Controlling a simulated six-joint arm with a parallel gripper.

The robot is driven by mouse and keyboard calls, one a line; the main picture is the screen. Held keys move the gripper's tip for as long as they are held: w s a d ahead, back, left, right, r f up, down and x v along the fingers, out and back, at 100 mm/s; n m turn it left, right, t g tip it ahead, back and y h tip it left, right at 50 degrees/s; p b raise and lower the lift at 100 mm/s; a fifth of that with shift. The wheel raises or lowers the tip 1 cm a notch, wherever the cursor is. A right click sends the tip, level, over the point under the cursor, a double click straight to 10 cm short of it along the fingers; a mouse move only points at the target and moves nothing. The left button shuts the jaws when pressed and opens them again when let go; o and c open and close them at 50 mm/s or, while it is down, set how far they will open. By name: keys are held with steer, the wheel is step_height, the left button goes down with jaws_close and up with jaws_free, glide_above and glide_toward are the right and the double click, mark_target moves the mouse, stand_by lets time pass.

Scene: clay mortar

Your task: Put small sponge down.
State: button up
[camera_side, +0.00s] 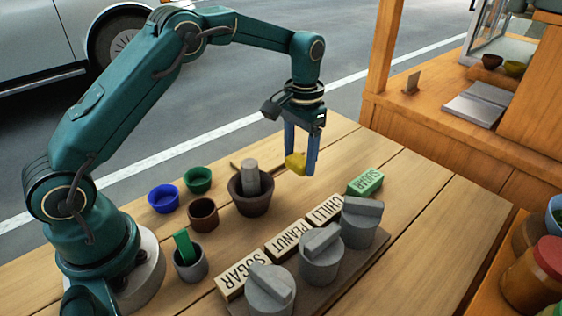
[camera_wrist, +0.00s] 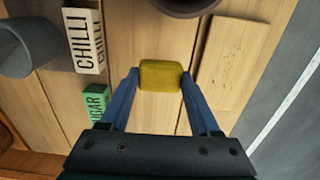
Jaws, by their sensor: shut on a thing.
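The small yellow sponge (camera_side: 296,162) is held between the blue fingers of my gripper (camera_side: 301,164), above the wooden table. In the wrist view the sponge (camera_wrist: 161,75) sits between the two fingertips (camera_wrist: 160,77), with bare table planks below it. My gripper is shut on it. In the side view the sponge is partly covered by a finger, and it hangs to the right of the clay mortar (camera_side: 250,204) and behind the green block (camera_side: 365,183).
Several small bowls (camera_side: 163,198) and a grey cup (camera_side: 190,265) stand left of the mortar. A wooden board (camera_wrist: 232,55) lies flat beside the sponge.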

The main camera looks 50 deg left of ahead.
mark_target(299, 184)
steer(key=shift+d+f, duration=0.1)
steer(key=shift+f, duration=1.95)
steer(key=shift+f, duration=0.2)
steer(key=o, duration=1.3)
steer(key=shift+r, duration=0.1)
